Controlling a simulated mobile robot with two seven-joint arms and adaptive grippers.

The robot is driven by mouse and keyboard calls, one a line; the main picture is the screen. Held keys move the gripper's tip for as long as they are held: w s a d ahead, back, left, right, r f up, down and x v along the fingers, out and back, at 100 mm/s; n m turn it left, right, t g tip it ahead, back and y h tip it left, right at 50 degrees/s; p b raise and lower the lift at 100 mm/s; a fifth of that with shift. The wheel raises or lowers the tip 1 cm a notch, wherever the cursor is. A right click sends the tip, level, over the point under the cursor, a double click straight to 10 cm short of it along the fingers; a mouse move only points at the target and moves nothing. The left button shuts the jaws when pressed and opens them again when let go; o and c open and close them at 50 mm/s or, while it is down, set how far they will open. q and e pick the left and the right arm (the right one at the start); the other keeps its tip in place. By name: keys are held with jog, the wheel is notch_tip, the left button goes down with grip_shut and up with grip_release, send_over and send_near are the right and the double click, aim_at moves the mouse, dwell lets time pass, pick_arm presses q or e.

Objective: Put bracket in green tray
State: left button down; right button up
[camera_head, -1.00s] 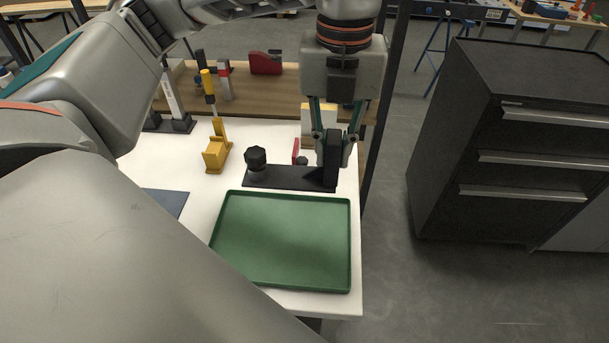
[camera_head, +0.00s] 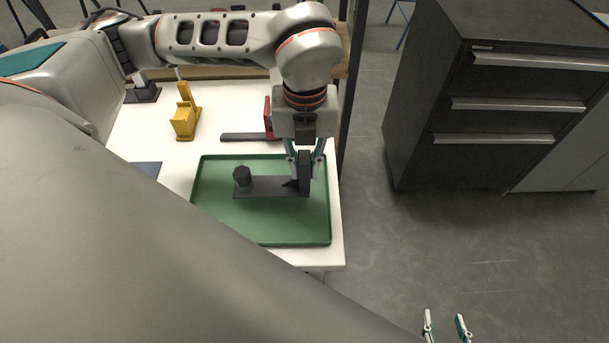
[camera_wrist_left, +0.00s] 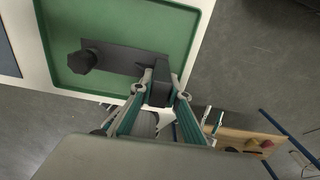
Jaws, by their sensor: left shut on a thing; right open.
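The dark bracket (camera_head: 268,186) is a flat bar with a black knob at its left end and an upright plate at its right end. It is over the green tray (camera_head: 330,222), inside its rim in the head view; I cannot tell whether it touches the tray floor. My left gripper (camera_head: 305,172) is shut on the upright plate from above. The left wrist view also shows the bracket (camera_wrist_left: 125,60) over the green tray (camera_wrist_left: 192,25), with the plate between the fingers (camera_wrist_left: 164,88). My right gripper (camera_head: 446,328) is open and empty at the bottom edge, away from the table.
A yellow tool (camera_head: 184,118) stands on the white table (camera_head: 225,108) behind the tray. A dark flat bar (camera_head: 243,137) and a red object (camera_head: 267,115) lie behind the tray too. A blue-grey mat (camera_head: 148,169) is left of it. A black drawer cabinet (camera_head: 470,100) stands right.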

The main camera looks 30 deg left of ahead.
pick_arm(q)
jog(key=shift+f, duration=2.05)
jog(key=c, duration=1.9)
grip_release()
jog(key=shift+f, duration=0.1)
notch_tip(320, 180, up, 12)
jog(key=shift+r, duration=0.1)
